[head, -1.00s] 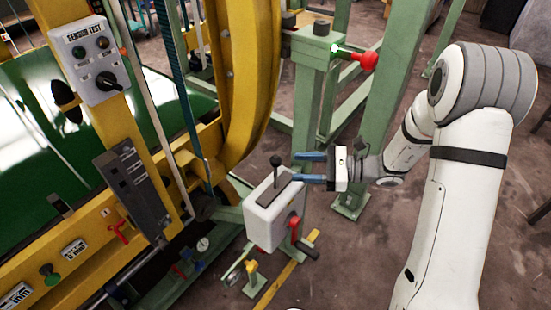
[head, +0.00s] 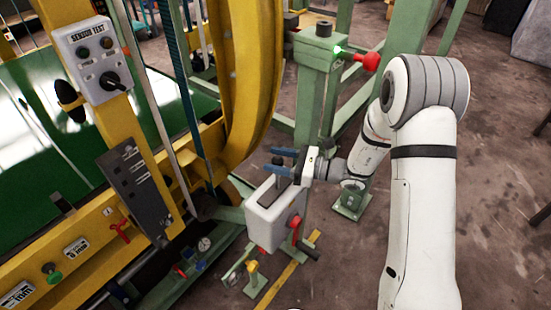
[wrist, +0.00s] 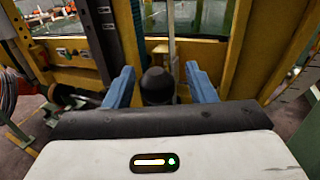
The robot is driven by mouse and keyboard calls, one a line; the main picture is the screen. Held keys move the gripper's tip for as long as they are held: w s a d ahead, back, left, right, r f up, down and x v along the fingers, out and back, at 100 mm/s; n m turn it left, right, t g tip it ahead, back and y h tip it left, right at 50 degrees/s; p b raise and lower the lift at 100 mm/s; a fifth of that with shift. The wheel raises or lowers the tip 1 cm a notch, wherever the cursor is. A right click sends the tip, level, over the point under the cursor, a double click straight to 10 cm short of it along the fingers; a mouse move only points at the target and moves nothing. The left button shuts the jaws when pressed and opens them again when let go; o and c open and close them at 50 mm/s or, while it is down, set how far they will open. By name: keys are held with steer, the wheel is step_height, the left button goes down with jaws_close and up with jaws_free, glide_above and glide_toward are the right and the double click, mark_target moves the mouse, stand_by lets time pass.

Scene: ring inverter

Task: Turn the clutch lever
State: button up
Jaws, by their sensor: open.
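The clutch lever, a short stick with a round black knob (head: 278,161), rises from a slot on top of a grey-white box (head: 262,226). My gripper (head: 270,161) is open, with its two blue fingers reaching left over the box, one on each side of the knob. In the wrist view the dark knob (wrist: 157,86) sits between the two blue fingers (wrist: 159,70), with a gap on both sides. The lever's stick is mostly hidden by the near finger in the head view.
A red-handled part (head: 294,221) sticks out of the box's right side. A yellow curved frame (head: 255,75) stands close on the left. A green post with a red knob (head: 371,62) rises behind my gripper. Open floor lies to the right.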

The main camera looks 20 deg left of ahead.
steer(key=shift+c, duration=0.3)
jaws_close()
steer(key=shift+a+r, duration=0.1)
steer(key=shift+a, duration=0.05)
stand_by(0.3)
